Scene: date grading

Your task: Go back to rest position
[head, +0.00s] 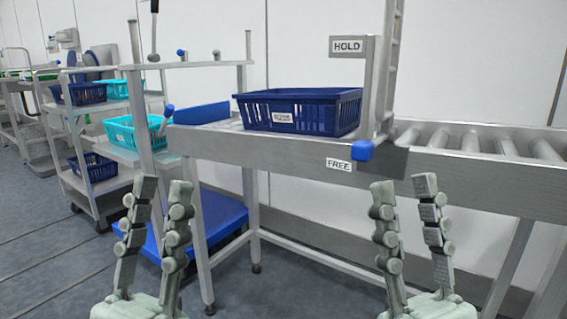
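My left gripper (160,192) is at the lower left, pointing up, with its two fingers apart and nothing between them. My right gripper (402,190) is at the lower right, also pointing up, with its fingers apart and empty. Both stand in front of the metal roller conveyor (270,158) and touch nothing that I can see. A dark blue basket (345,115) with a white label sits on the conveyor, beyond and between the two grippers.
A HOLD sign (347,46) and a FREE label (339,164) mark the conveyor's gate post. Bare rollers (500,142) run to the right. A cart (98,185) with blue and turquoise baskets stands at the left. Grey floor (45,260) is open at lower left.

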